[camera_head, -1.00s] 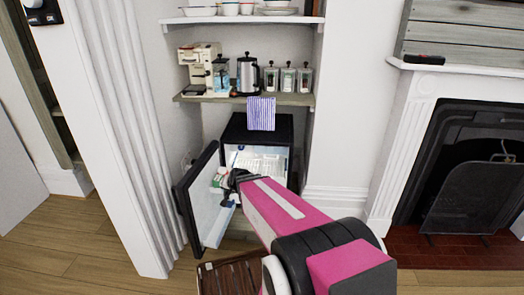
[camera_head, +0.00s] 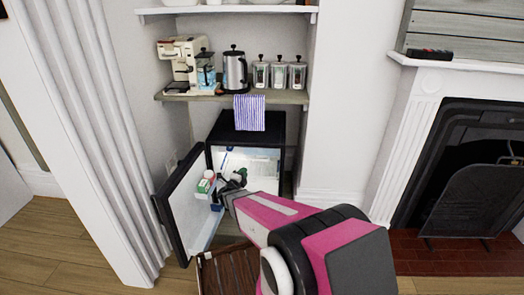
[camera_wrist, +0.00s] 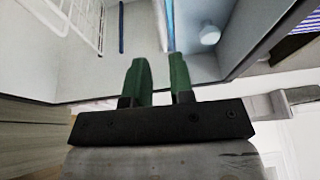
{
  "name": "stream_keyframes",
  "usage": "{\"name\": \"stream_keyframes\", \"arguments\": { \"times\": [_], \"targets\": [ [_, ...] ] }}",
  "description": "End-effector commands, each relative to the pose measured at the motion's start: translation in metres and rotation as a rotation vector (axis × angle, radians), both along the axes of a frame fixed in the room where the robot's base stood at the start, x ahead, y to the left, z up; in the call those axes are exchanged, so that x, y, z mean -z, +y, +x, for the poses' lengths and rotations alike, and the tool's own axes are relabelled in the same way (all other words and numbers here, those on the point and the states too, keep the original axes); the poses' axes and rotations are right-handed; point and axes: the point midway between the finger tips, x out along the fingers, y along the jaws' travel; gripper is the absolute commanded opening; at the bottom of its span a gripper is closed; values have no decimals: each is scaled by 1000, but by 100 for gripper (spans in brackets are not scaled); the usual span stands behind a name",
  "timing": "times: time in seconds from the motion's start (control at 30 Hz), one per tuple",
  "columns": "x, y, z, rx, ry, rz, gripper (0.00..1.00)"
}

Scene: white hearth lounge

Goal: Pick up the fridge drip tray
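The small black fridge (camera_head: 228,131) stands open under the shelf, its lit white interior (camera_head: 255,163) facing me. I cannot pick out the drip tray for certain in either view. My gripper (camera_head: 233,181) is at the fridge opening, by the inner side of the open door (camera_head: 185,215). In the wrist view, the two green fingers of my gripper (camera_wrist: 159,63) stand apart with nothing visible between them. Pale fridge walls fill much of that view, with a white wire rack (camera_wrist: 85,20) at upper left. My arm hides the lower part of the fridge.
A striped cloth (camera_head: 249,112) hangs over the fridge top. A dark slatted crate (camera_head: 226,270) is on the floor in front. The fireplace (camera_head: 470,175) is at right.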

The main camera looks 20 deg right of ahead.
Motion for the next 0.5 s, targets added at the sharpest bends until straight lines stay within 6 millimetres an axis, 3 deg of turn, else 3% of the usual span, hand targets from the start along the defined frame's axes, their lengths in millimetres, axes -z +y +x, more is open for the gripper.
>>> {"name": "stream_keyframes", "arguments": {
  "times": [0.17, 0.5],
  "targets": [
    [2, -9, 5, 22, -15, 3, 22],
    [-1, -40, 37, 21, -13, 2, 22]
  ]
}}
